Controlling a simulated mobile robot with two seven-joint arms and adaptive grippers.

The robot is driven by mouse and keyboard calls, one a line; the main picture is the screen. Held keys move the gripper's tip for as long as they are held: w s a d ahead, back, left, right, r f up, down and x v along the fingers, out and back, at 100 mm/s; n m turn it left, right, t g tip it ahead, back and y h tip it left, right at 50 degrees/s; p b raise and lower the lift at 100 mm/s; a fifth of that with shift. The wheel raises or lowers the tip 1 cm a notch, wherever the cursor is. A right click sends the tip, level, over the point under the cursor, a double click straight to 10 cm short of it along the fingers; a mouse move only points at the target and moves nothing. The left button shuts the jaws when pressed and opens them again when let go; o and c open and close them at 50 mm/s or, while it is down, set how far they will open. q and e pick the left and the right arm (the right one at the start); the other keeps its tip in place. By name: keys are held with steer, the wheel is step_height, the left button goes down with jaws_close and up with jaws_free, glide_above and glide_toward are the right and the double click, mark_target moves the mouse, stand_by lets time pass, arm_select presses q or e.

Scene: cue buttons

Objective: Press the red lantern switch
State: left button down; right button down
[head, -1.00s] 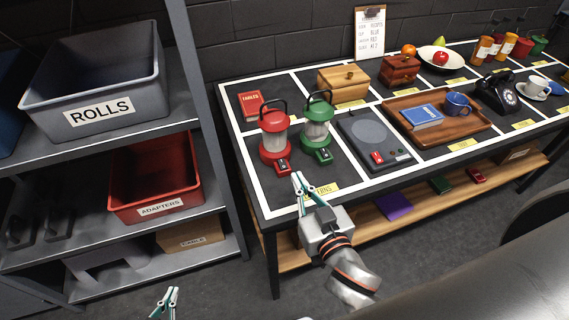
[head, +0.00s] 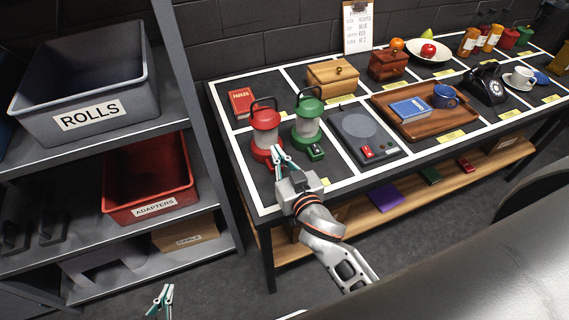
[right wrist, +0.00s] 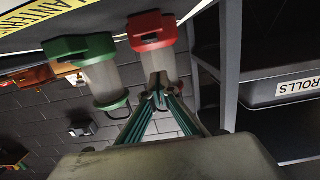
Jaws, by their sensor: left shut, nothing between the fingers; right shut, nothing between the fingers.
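The red lantern (head: 265,120) stands upright on the table, left of the green lantern (head: 307,122). My right gripper (head: 277,151) is shut and empty, its fingertips over the front of the red lantern's base, where they hide the switch. I cannot tell whether they touch it. In the right wrist view, the red lantern (right wrist: 152,30) appears upside down, straight beyond the fingertips (right wrist: 158,92), with the green lantern (right wrist: 88,48) to its left. My left gripper (head: 165,290) is shut and empty, low in the head view, away from the table.
A grey device with a red switch (head: 366,152) sits right of the green lantern. A red book (head: 241,101) lies behind the red lantern. A shelf with a grey ROLLS bin (head: 125,110) and a red ADAPTERS bin (head: 165,192) stands at the left. The table's front left corner is bare.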

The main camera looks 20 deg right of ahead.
steer(key=f, duration=0.1)
steer(key=w+f+b, duration=0.1)
steer(key=f, duration=0.1)
steer(key=shift+f, duration=0.2)
steer(key=shift+w+f, duration=0.1)
steer(key=shift+f, duration=0.25)
steer(key=shift+b, duration=0.3)
